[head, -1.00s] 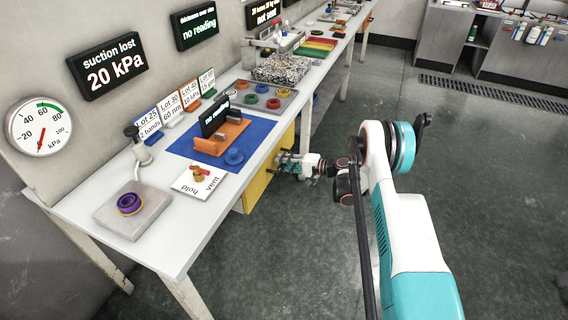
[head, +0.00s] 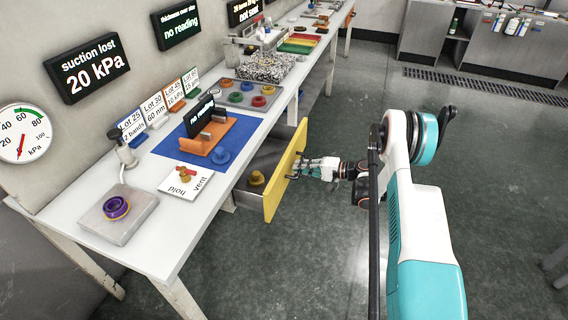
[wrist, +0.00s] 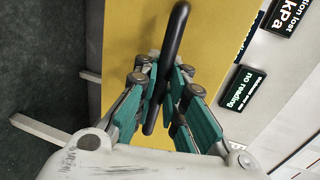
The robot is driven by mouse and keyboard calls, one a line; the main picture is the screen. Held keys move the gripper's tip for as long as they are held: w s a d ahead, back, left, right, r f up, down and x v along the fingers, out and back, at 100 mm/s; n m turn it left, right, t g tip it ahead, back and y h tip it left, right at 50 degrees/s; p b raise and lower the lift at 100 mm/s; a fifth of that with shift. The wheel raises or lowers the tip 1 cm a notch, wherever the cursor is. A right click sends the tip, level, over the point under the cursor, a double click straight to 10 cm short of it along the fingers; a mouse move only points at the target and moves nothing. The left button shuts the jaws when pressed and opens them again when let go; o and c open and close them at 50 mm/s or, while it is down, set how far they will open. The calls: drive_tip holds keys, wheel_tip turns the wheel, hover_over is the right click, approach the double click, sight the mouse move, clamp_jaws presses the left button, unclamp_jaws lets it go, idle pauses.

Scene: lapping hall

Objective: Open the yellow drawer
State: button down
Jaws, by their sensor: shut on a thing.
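The yellow drawer (head: 285,172) stands pulled out from under the white table in the head view. Its grey inside shows, with a brass-coloured knobbed piece (head: 257,178) lying in it. My gripper (head: 300,167) is at the drawer's yellow front. In the wrist view my gripper (wrist: 158,95) has its green-padded fingers on both sides of the black bar handle (wrist: 174,40), shut on it. The yellow front (wrist: 125,35) fills the middle of that view. The handle is mostly hidden by my fingers in the head view.
The white table (head: 165,232) carries a blue mat (head: 175,146), an orange stand (head: 215,140), a hold/vent card (head: 187,182) and a grey block with a purple ring (head: 117,207). The floor (head: 330,260) in front of the drawer is clear.

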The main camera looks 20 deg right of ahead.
drive_tip(key=f+v, duration=0.2)
drive_tip(key=v, duration=0.9)
drive_tip(key=shift+s+d, duration=0.35)
drive_tip(key=shift+d, duration=0.1)
drive_tip(key=shift+f, duration=0.15)
drive_tip(key=c, duration=1.7)
unclamp_jaws()
drive_tip(key=shift+o, duration=0.2)
drive_tip(key=v, duration=1.2)
drive_tip(key=shift+w, duration=0.1)
